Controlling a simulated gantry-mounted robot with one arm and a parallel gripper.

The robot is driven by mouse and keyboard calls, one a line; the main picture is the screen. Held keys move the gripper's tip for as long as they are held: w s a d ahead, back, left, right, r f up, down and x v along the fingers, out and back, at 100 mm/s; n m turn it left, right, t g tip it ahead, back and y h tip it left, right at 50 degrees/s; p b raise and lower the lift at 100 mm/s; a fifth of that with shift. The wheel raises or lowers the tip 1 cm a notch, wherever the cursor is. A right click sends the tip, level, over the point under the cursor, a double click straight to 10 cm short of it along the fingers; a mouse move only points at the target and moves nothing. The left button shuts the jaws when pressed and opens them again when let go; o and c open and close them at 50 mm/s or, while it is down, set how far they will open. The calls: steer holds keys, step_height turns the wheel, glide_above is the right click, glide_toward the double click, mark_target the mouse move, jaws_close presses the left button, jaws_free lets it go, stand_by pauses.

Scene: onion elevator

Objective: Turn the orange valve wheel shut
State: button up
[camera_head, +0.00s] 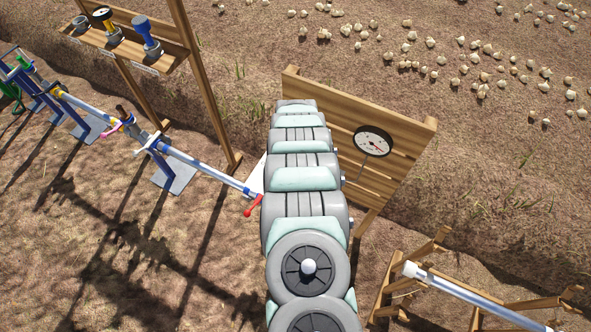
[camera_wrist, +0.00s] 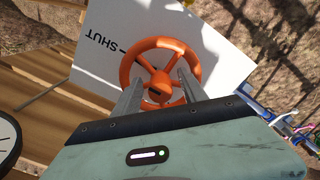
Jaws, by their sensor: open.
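The orange valve wheel (camera_wrist: 160,72) shows in the wrist view, a spoked ring in front of a white panel (camera_wrist: 212,48) marked "SHUT" with a short dark line beside the wheel's upper left. My gripper (camera_wrist: 158,75) is open, its two grey fingers reaching over the wheel, one toward its left side and one toward its right. I cannot tell whether the fingers touch the rim or how deep they reach. In the head view my arm hides the wheel and the gripper; only a sliver of the white panel shows left of the arm.
A round gauge (camera_head: 373,141) hangs on a wooden board (camera_head: 400,120) right of my arm. A pipe with a red lever (camera_head: 253,206) runs in from the left. A white pipe (camera_head: 470,296) on wooden trestles lies at lower right. A wooden shelf (camera_head: 130,45) stands at upper left.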

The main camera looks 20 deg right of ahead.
step_height(320, 180, up, 11)
steer(key=shift+f+b, duration=0.1)
steer(key=shift+b, duration=0.6)
stand_by(0.5)
